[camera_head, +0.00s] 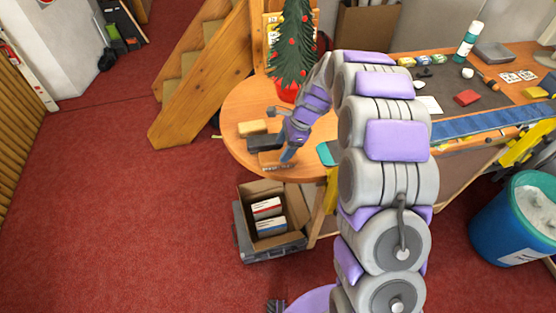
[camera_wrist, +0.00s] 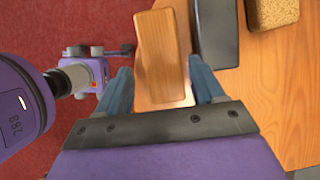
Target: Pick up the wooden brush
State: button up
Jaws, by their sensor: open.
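The wooden brush (camera_wrist: 160,45) shows in the wrist view as a plain brown wooden block with a pale part along its near end. It also shows in the head view (camera_head: 268,158) at the near edge of the round wooden table top. My gripper (camera_wrist: 160,68) is open, with one blue-grey finger on each side of the brush's near end. In the head view my gripper (camera_head: 287,154) is at the brush's right end and partly hides it. Whether the fingers touch the brush cannot be told.
A dark block (camera_wrist: 215,32) lies close to the brush's right in the wrist view, with a cork-like block (camera_wrist: 276,14) beyond. A potted tree (camera_head: 293,45) with red ornaments stands behind.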

aim_at(279, 155)
jog(key=shift+b+x, duration=0.55)
jog(key=shift+x, duration=2.15)
jog(key=shift+w+f+p, duration=0.15)
jog(key=shift+f+p, duration=0.1)
jog(key=shift+p, duration=0.15)
jog(key=shift+c, duration=0.4)
jog(key=c, duration=0.7)
